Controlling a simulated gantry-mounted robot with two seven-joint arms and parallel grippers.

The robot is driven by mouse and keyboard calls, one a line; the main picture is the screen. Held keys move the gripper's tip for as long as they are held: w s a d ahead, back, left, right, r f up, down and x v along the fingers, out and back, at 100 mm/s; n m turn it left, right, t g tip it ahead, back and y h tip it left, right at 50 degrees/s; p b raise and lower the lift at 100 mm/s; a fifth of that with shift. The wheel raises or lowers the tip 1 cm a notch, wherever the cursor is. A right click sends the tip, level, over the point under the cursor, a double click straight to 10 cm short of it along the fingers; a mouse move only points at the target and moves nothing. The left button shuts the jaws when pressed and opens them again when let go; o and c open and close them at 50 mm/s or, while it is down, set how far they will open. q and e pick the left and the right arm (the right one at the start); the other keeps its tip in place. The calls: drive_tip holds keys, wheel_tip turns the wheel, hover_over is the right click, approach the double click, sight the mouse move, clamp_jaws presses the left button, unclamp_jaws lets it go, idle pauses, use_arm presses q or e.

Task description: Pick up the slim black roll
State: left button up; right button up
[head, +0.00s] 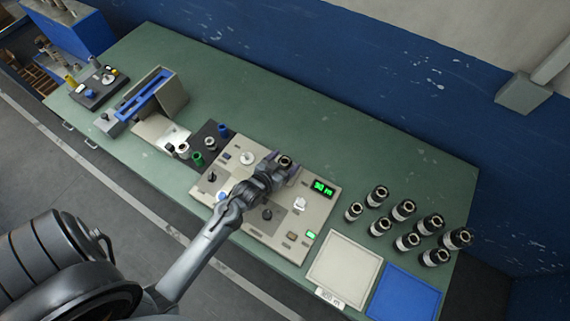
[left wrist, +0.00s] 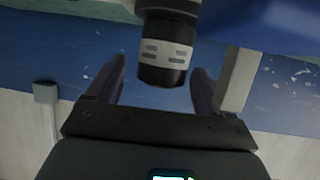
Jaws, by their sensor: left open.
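A black roll with a white label band (left wrist: 166,50) stands between the fingers of my left gripper (left wrist: 158,84) in the left wrist view. The fingers are open, one on each side, with gaps visible. In the head view the top of this roll (head: 285,161) shows at the tip of my left gripper (head: 284,172), above the far side of the grey panel. The arm hides its lower part. Several black rolls with white bands (head: 403,210) stand upright on the bench at right; I cannot tell which is slimmest. My right gripper is out of view.
The grey control panel (head: 318,211) has knobs and a green display (head: 323,188). A white tray (head: 344,268) and a blue tray (head: 405,293) lie at the front right. A blue-topped fixture (head: 146,96) stands at left. The green bench top (head: 330,125) is clear behind the panel.

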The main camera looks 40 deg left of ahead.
use_arm(q)
drive_tip(key=shift+w+f, duration=0.15)
drive_tip(key=shift+w, duration=0.05)
drive_tip(key=shift+c, duration=0.3)
drive_tip(key=c, duration=1)
drive_tip(key=shift+r, duration=0.2)
